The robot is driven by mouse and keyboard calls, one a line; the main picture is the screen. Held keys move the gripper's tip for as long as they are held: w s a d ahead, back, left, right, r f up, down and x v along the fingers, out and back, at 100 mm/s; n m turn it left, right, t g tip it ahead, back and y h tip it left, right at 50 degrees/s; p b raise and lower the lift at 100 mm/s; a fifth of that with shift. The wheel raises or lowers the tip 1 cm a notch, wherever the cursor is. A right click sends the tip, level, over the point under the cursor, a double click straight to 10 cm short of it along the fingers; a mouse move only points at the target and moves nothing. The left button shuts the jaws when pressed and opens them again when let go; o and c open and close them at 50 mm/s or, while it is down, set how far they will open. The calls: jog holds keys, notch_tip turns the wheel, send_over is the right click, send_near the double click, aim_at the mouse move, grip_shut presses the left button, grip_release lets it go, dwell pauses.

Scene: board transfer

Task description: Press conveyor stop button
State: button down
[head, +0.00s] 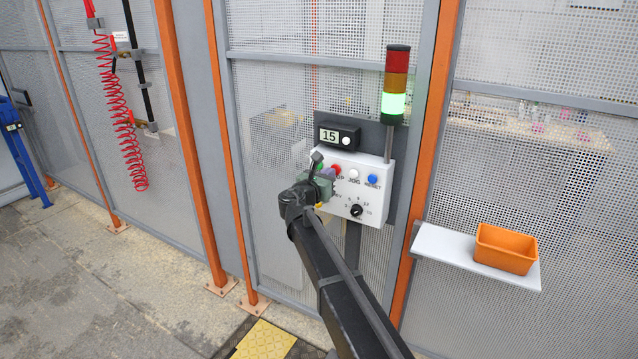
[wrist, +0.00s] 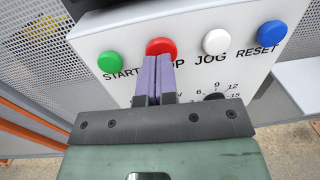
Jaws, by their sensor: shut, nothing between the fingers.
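The red stop button (wrist: 160,46) is on the sloped face of the white control box (head: 378,202), between the green start button (wrist: 110,62) and the white jog button (wrist: 216,42). It also shows in the head view (head: 336,169), close beside my gripper (head: 328,173). In the wrist view my gripper (wrist: 158,60) has its purple fingers shut together and empty. Their tips overlap the lower edge of the red button and hide part of the "STOP" label. I cannot tell whether they touch the button.
A blue reset button (wrist: 272,33) and a black dial (head: 356,210) are on the same box. Above stand a display reading 15 (head: 331,135) and a stack light (head: 394,100) lit green. An orange bin (head: 506,250) sits on a shelf (head: 440,247) at right.

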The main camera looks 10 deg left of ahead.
jog(key=shift+w+d, duration=0.1)
jog(key=shift+w, duration=0.25)
jog(key=shift+w+d+r, duration=0.15)
jog(key=shift+w+r, duration=0.1)
jog(key=shift+w, duration=0.45)
jog(key=v, duration=1.4)
jog(key=shift+s, duration=0.35)
jog(key=shift+f, duration=0.1)
